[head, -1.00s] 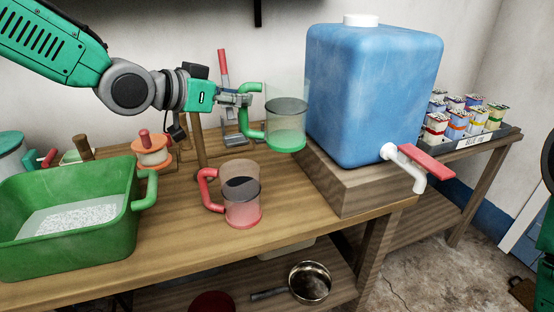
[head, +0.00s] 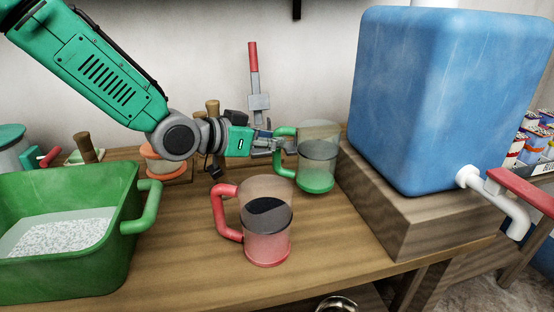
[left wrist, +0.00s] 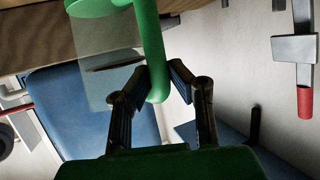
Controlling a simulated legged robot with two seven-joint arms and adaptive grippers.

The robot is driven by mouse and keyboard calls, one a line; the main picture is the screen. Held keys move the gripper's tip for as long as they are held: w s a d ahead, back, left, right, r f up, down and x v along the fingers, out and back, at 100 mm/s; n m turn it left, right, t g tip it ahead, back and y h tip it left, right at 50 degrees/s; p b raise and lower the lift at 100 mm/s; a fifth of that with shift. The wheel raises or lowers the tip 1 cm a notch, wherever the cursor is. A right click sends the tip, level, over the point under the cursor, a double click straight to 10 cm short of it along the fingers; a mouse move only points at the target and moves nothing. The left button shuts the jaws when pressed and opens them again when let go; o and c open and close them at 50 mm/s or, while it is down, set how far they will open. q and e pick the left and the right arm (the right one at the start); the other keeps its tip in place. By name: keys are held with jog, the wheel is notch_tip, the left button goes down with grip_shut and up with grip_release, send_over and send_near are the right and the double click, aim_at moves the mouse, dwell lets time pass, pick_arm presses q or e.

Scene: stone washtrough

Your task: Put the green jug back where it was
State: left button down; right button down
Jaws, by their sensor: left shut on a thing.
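The green jug (head: 317,180) is a clear mug with a green base, a green handle and dark contents. It is upright at the back of the table, left of the blue tank's wooden block. I cannot tell whether its base touches the table. My left gripper (head: 276,144) is shut on its handle from the left. The left wrist view shows both fingers (left wrist: 160,85) on either side of the green handle (left wrist: 153,45), with the clear wall (left wrist: 112,65) beside it. My right gripper is not in view.
A red-handled jug (head: 267,235) stands in front on the wooden table (head: 185,265). A green basin (head: 65,265) is at the left. The blue tank (head: 440,100) with a red-levered tap stands on a block (head: 400,215) at right. A red-handled tool (head: 254,75) is behind.

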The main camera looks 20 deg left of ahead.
pick_arm(q)
jog(key=f+b, duration=0.1)
jog(key=f, duration=0.2)
jog(key=shift+d+f, duration=0.15)
jog(key=shift+d, duration=0.05)
jog(key=shift+d+f, duration=0.1)
jog(key=shift+d, duration=0.1)
jog(key=c, duration=1.5)
grip_release()
jog(key=a, duration=0.1)
jog(key=p, duration=0.2)
send_near(275, 155)
jog(key=shift+w+d+f, duration=0.15)
jog(key=shift+w, duration=0.4)
jog(key=shift+w+d+f, duration=0.15)
jog(key=shift+w+f, duration=0.05)
jog(key=shift+w, duration=0.3)
jog(key=shift+d+r, duration=0.1)
jog(key=shift+d, duration=0.1)
